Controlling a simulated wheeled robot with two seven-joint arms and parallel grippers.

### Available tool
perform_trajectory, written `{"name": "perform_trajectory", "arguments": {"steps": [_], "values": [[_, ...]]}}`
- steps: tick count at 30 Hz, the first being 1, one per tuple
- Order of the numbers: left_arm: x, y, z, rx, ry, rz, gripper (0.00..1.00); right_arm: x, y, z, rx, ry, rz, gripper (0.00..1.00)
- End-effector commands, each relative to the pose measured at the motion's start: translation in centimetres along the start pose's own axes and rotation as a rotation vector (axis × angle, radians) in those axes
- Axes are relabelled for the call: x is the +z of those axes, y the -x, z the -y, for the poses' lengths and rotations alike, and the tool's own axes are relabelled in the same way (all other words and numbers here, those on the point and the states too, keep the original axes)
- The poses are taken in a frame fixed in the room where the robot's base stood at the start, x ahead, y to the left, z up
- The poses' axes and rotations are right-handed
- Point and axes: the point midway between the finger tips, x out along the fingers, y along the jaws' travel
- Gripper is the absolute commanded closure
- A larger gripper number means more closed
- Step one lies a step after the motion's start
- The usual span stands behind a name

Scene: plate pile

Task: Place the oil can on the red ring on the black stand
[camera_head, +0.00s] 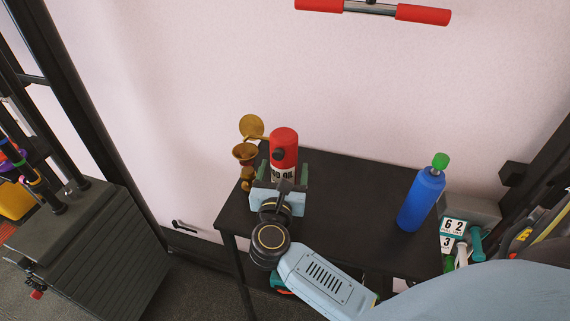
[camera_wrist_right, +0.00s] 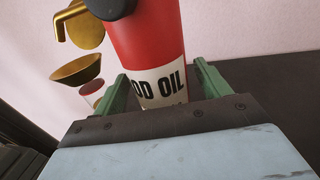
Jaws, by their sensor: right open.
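The oil can (camera_head: 284,146) is a red cylinder with a white lettered band and a dark knob. It stands upright near the back left of the black stand (camera_head: 350,193). In the right wrist view the oil can (camera_wrist_right: 150,50) rises between the two green fingers of my right gripper (camera_wrist_right: 157,88). My right gripper (camera_head: 283,172) is open, with one finger on each side of the can. Its base is hidden behind the gripper. I cannot make out a red ring on the stand. My left gripper is not in view.
A brass object with cups (camera_head: 245,153) stands close left of the can. A small red-and-white thing (camera_wrist_right: 92,95) shows beside the left finger. A blue bottle (camera_head: 421,198) with a green cap stands at the right. The stand's middle is clear.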

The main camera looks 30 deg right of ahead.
Motion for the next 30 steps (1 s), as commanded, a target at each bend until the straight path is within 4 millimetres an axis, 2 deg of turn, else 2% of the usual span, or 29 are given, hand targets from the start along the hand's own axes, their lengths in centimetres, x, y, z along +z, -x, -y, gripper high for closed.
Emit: {"name": "perform_trajectory", "arguments": {"steps": [1,6,12,18,30], "values": [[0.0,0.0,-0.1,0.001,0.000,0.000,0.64,-0.1,1.3,0.0,-0.001,-0.003,-0.006,0.25],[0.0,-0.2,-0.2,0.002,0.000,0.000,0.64,-0.1,5.1,0.0,0.000,-0.002,-0.005,0.25],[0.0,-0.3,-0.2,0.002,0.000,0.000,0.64,-0.1,8.4,0.0,-0.002,0.000,-0.003,0.25],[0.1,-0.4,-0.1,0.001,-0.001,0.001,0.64,0.0,9.7,0.0,-0.002,-0.002,-0.001,0.25],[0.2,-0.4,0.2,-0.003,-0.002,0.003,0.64,0.0,9.7,0.0,-0.001,-0.001,0.000,0.25]]}}
